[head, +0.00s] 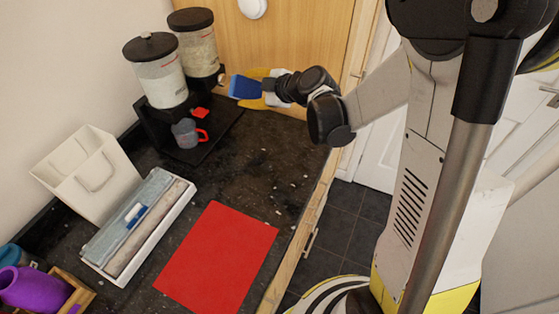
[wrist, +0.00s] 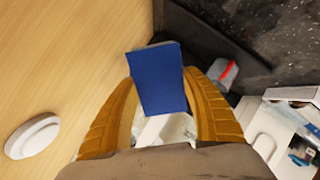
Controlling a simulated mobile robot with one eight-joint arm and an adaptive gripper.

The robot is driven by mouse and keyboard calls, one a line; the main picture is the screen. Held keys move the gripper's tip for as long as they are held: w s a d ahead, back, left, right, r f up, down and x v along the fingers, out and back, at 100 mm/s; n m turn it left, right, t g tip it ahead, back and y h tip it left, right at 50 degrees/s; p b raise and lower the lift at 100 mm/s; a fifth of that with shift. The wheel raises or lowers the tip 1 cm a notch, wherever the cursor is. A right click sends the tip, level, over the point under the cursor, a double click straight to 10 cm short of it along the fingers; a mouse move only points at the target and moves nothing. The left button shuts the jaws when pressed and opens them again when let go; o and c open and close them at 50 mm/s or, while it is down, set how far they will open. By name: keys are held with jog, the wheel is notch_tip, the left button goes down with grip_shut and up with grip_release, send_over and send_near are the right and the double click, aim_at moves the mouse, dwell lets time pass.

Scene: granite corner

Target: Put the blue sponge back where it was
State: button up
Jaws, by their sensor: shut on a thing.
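The blue sponge (head: 244,87) is a blue block held in the air in the head view, near the wooden panel and right of the cereal dispensers. It also shows in the wrist view (wrist: 159,80), between the yellow fingers. My gripper (head: 262,88) is shut on the sponge, with one finger on each side of it; in the wrist view the fingers (wrist: 163,95) press its two sides. The dark granite counter (head: 262,165) lies below. The pictures do not mark where the sponge was before.
Two cereal dispensers (head: 160,75) stand at the back left, with a grey mug with a red handle (head: 187,133) below. A red mat (head: 218,258) lies in front. The middle counter is clear.

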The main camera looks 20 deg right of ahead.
jog(key=s+d+f+n+g+h+p, duration=0.25)
jog(key=s+d+n+g, duration=0.4)
jog(key=s, duration=0.45)
jog(key=s+d+f+n+g+h+p, duration=0.1)
jog(key=s+d+f+n+g+h, duration=0.1)
jog(key=s+d+n+g+h, duration=0.65)
jog(key=m+t+y+b, duration=0.3)
jog(key=m+t+y, duration=0.1)
jog(key=y, duration=0.1)
send_over(280, 167)
notch_tip(280, 167, down, 7)
jog(key=shift+r, duration=0.15)
notch_tip(280, 167, down, 4)
jog(key=shift+b, duration=1)
jog(key=shift+s+r, duration=0.1)
jog(key=shift+c, duration=1)
jog(key=o, duration=1.2)
jog(key=shift+r, duration=0.1)
